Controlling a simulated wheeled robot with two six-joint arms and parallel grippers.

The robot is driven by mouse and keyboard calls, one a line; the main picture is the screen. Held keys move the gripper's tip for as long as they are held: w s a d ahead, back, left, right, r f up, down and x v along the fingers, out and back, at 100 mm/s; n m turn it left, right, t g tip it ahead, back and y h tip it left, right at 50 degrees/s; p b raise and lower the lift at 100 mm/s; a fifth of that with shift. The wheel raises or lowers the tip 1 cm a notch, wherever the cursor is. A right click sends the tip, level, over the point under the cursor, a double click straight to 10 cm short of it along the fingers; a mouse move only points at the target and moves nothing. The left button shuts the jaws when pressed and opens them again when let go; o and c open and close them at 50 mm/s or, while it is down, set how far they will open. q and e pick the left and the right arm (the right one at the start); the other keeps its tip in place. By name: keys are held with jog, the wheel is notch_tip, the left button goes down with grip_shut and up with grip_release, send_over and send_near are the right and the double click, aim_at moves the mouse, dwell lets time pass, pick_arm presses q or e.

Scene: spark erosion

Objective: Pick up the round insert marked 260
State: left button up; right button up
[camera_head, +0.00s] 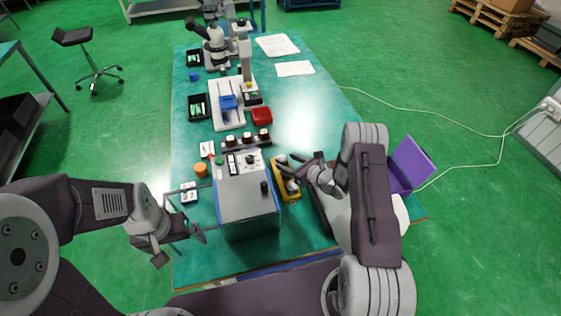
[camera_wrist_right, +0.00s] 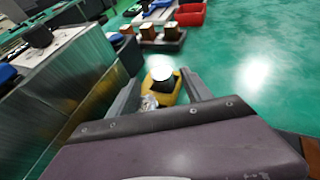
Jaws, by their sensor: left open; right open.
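A yellow tray (camera_head: 290,192) stands on the green table, right of the grey box-shaped machine. It also shows in the right wrist view (camera_wrist_right: 176,97), with a round dark piece with a pale top (camera_wrist_right: 163,75) and a shiny metal piece (camera_wrist_right: 149,102) in it. I cannot read a 260 mark on either. My right gripper (camera_head: 286,169) is open over the tray, and its fingers (camera_wrist_right: 160,84) flank the round piece in the wrist view; contact cannot be told. My left gripper (camera_head: 186,246) is open and empty, left of the machine near the front edge.
The grey machine (camera_head: 246,201) stands close left of the tray. Behind it are a rack with brown-topped pieces (camera_head: 246,140), a red bin (camera_head: 262,116), and a microscope (camera_head: 212,45). The table's middle right is clear.

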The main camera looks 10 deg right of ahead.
aim_at(282, 158)
jog(key=shift+w, duration=0.2)
jog(key=x, duration=0.4)
jog(key=shift+w+f, duration=0.15)
jog(key=shift+w, duration=0.15)
jog(key=shift+s, duration=0.1)
jog(key=c, duration=0.5)
grip_shut()
